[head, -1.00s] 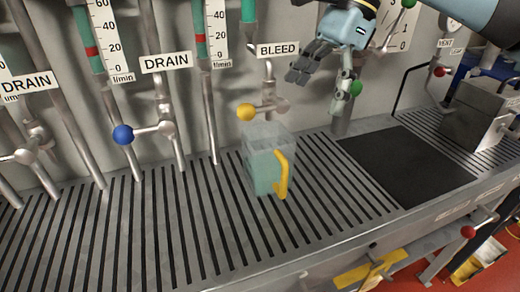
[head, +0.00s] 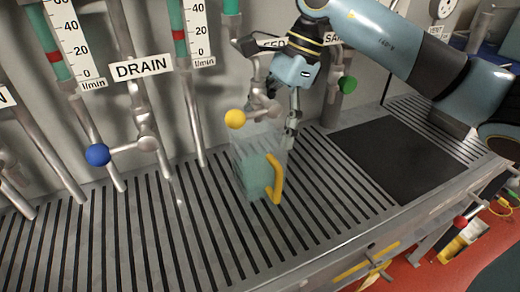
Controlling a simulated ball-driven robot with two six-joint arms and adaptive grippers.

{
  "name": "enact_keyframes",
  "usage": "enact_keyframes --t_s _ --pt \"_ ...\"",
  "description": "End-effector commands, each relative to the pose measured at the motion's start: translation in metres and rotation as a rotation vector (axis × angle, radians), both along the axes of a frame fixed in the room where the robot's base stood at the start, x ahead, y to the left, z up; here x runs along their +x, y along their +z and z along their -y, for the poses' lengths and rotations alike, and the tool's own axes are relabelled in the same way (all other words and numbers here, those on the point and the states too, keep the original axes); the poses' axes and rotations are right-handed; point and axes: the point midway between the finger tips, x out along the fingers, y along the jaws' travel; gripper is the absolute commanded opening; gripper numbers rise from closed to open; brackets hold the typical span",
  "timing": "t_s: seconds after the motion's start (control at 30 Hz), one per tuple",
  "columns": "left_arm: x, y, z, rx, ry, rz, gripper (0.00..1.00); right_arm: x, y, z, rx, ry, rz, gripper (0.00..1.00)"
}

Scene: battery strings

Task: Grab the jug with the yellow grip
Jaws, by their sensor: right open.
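The jug (head: 251,172) is a clear, box-shaped vessel with teal liquid in it and a yellow grip (head: 276,181) on its right side. It stands on the slotted grey grate, below the yellow-knobbed valve. My right gripper (head: 267,93) is open and empty, above and behind the jug. One finger points down beside the jug's upper back right; I cannot tell whether it touches. The other finger reaches left, in front of the wall label. The yellow grip is not between the fingers. My left gripper is not in view.
A yellow valve knob (head: 235,119) hangs just above the jug. A blue knob (head: 97,155) is at left and a green knob (head: 347,84) at right. A black mat (head: 395,158) lies right of the jug. The slotted grate (head: 130,235) is clear at left.

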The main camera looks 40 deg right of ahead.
Motion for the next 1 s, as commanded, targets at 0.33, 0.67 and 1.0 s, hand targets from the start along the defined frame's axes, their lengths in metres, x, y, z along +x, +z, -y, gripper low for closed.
enact_keyframes --t_s 0.33,0.67,1.0 --pt "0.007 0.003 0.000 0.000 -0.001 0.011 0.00 0.002 -0.018 -0.007 -0.002 0.001 0.002 1.00" --pt "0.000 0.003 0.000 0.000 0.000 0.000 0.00 0.002 -0.017 -0.007 -0.001 0.000 0.002 0.63" --pt "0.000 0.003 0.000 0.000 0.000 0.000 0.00 0.003 -0.017 -0.007 0.000 0.001 0.003 0.25"
